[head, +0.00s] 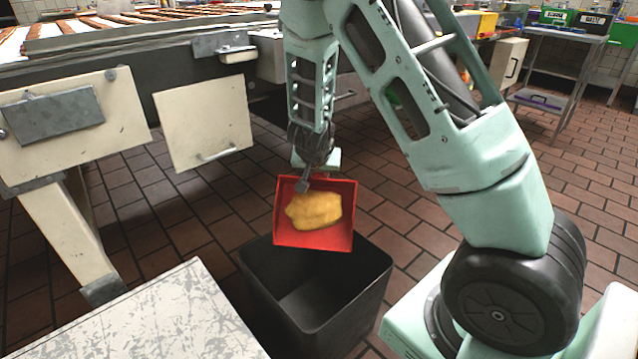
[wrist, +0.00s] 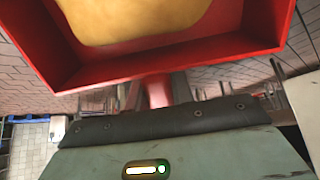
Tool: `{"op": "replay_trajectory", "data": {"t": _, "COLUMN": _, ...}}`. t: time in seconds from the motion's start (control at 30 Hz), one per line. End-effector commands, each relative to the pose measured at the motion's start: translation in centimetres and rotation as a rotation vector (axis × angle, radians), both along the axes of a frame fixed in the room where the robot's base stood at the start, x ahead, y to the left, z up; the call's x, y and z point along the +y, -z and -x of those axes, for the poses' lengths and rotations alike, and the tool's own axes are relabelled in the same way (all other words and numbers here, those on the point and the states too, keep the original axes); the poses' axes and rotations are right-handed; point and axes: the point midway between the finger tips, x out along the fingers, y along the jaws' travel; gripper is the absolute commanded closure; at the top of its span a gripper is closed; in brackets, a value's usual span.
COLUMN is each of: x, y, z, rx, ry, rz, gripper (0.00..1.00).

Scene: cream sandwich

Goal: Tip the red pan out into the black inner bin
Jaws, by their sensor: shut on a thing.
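The red pan (head: 343,240) hangs in the air over the back part of the black bin (head: 340,325). A yellow-tan lump (head: 314,210) lies in the pan, and the pan's open side faces my head camera somewhat. My gripper (head: 304,184) is shut on the pan at its far side. The wrist view shows the red pan (wrist: 200,48) close up, with the lump (wrist: 130,18) in it and the red handle between the fingers (wrist: 158,92). The visible part of the black bin's inside looks empty; the pan hides its back rim.
A scratched pale tabletop (head: 150,315) stands at the lower left, close to the bin. A conveyor machine with cream panels (head: 205,122) stands behind on the left. A metal trolley (head: 560,60) is at the far right. Brown tiled floor lies between.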

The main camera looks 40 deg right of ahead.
Motion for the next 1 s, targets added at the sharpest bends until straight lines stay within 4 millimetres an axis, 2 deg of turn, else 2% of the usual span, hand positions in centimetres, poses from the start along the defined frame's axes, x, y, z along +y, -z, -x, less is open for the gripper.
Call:
{"op": "replay_trajectory", "data": {"t": 0.03, "x": 0.4, "y": 0.5, "z": 0.1, "rx": -0.015, "ry": -0.004, "rz": 0.015, "gripper": 1.0}}
{"op": "replay_trajectory", "data": {"t": 0.27, "x": 1.2, "y": 0.3, "z": 0.9, "rx": -0.086, "ry": -0.005, "rz": 0.091, "gripper": 1.0}}
{"op": "replay_trajectory", "data": {"t": 0.8, "x": 4.1, "y": -0.9, "z": 3.6, "rx": -0.331, "ry": -0.006, "rz": 0.361, "gripper": 1.0}}
{"op": "replay_trajectory", "data": {"t": 1.0, "x": 4.6, "y": -1.5, "z": 4.1, "rx": -0.384, "ry": -0.003, "rz": 0.418, "gripper": 1.0}}
